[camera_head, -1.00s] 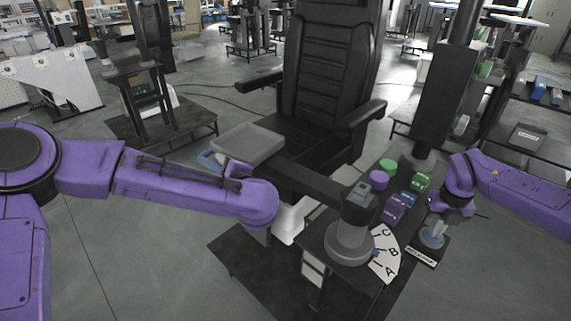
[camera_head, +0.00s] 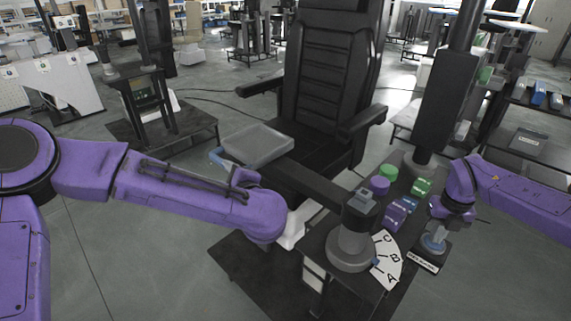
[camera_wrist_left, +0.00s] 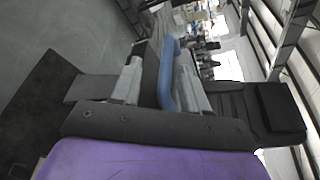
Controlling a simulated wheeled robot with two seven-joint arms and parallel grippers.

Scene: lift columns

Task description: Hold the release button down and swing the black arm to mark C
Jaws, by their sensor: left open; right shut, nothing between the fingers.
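The black arm (camera_head: 312,184) runs from a round grey pivot base (camera_head: 349,247) up and left beside the chair. A grey tray (camera_head: 257,146) and a blue handle (camera_head: 215,157) show near its far end. In the left wrist view a blue bar (camera_wrist_left: 168,75) lies between the fingers of my left gripper (camera_wrist_left: 170,92), which is open around it. My right gripper (camera_head: 436,232) is shut and low over the release button (camera_head: 433,244); contact is hard to tell. Mark C (camera_head: 387,239) is on the white scale, above B and A.
A purple knob (camera_head: 379,185), a green knob (camera_head: 388,172) and several coloured blocks (camera_head: 397,212) stand on the dark table behind the scale. The black chair (camera_head: 325,90) stands behind the arm. A black column (camera_head: 444,100) rises at the table's back right.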

